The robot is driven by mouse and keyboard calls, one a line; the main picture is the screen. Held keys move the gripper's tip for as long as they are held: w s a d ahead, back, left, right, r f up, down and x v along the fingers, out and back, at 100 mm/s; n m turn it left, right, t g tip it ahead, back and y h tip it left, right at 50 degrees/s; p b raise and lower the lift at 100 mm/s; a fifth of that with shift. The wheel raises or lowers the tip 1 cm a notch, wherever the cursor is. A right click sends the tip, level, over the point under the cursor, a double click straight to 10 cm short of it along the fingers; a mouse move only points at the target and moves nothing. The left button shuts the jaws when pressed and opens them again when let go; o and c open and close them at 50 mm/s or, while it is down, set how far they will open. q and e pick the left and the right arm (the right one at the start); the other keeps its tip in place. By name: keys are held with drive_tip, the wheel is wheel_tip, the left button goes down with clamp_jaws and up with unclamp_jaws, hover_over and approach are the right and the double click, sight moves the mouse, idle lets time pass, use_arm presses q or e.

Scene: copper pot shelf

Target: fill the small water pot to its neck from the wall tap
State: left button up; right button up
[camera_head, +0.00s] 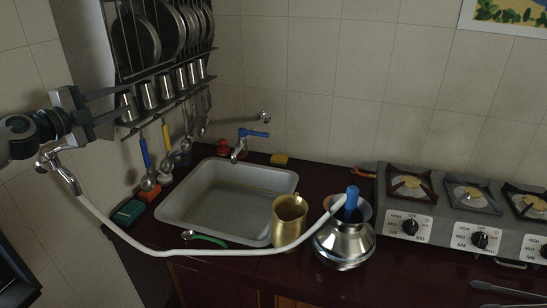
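The small water pot (343,247) is a shiny round metal pot with a narrow neck and flared mouth, upright on the counter right of the sink. The wall tap (62,172) is at the left wall. A white hose (205,252) runs from it, across the sink front, to the pot. Its blue end (352,198) is at the pot's mouth; the water level is hidden. My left gripper (116,104) is open and empty, above and right of the tap, near the rack.
A sink (180,212) with a blue-handled tap (240,147) is mid-counter. A brass jug (289,220) stands beside the pot, close to the hose. A stove (450,222) is at right. A rack (160,75) with cups, plates and ladles hangs near my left gripper.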

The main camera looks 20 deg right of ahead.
drive_tip(key=shift+d, duration=0.15)
use_arm(q)
clamp_jaws()
use_arm(e)
drive_tip(key=shift+d, duration=0.4)
drive_tip(key=shift+a, duration=0.1)
